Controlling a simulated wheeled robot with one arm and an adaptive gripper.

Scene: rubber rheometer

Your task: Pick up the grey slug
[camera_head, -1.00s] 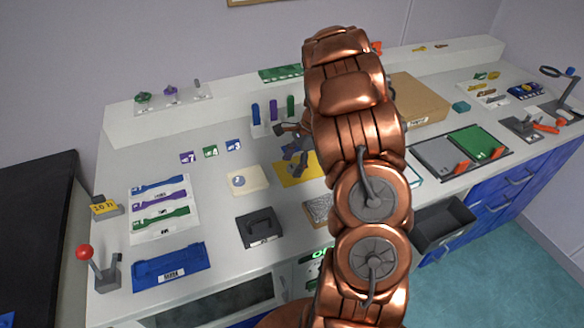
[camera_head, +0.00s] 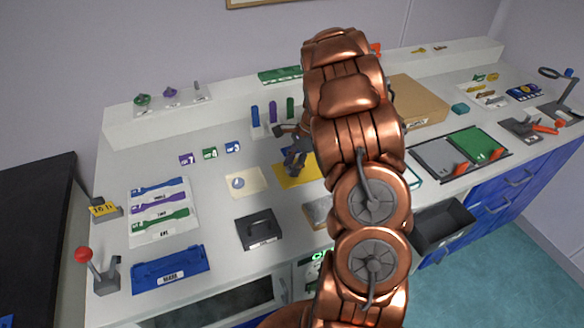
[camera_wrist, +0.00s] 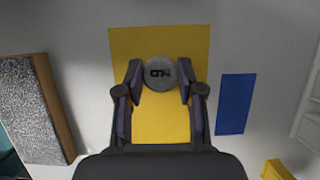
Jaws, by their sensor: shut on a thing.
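A round grey slug (camera_wrist: 159,73) with dark markings on its top shows in the wrist view, over the yellow sheet (camera_wrist: 155,37). My gripper (camera_wrist: 160,80) is shut on it, one fingertip on each side. Whether the slug rests on the sheet or is just off it, I cannot tell. In the head view my gripper (camera_head: 294,161) is over the yellow sheet (camera_head: 288,181), partly behind my arm, and the slug in it cannot be made out. Another small grey disc (camera_head: 238,183) lies on a cream sheet (camera_head: 248,190) to the left.
A blue patch (camera_wrist: 236,104) lies right of the yellow sheet in the wrist view, and a wood-edged textured block (camera_wrist: 35,110) lies left. In the head view a dark handled block (camera_head: 258,229) stands in front, and a rack of coloured pieces (camera_head: 273,111) stands behind.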

